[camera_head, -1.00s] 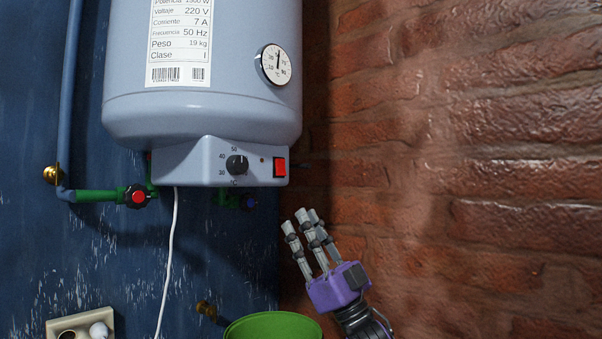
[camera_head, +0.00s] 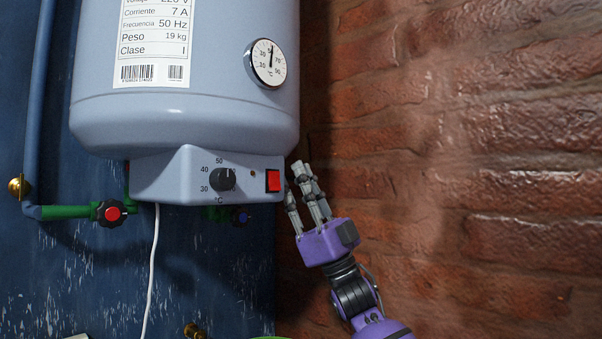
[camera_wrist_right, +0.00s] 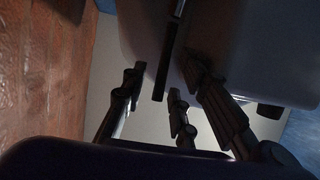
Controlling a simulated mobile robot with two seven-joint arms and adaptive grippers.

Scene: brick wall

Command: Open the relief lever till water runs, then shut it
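The water heater (camera_head: 190,115) hangs on the blue wall, with its control box below. A red-knobbed valve (camera_head: 110,213) sits on the green pipe at its lower left, and a blue-knobbed valve (camera_head: 240,216) shows partly under the box. I cannot pick out the relief lever for certain. A dark narrow bar (camera_wrist_right: 166,65) near the heater in the right wrist view could be it. My right gripper (camera_head: 303,183), three-fingered and purple, is open and empty, fingers up, just right of the control box. The fingers also show in the wrist view (camera_wrist_right: 165,95). My left gripper is out of view.
The brick wall (camera_head: 460,170) stands close on the right. A red switch (camera_head: 273,181) and a dial (camera_head: 223,179) are on the box front. A white cable (camera_head: 152,270) hangs below. A green rim (camera_head: 270,337) shows at the bottom edge.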

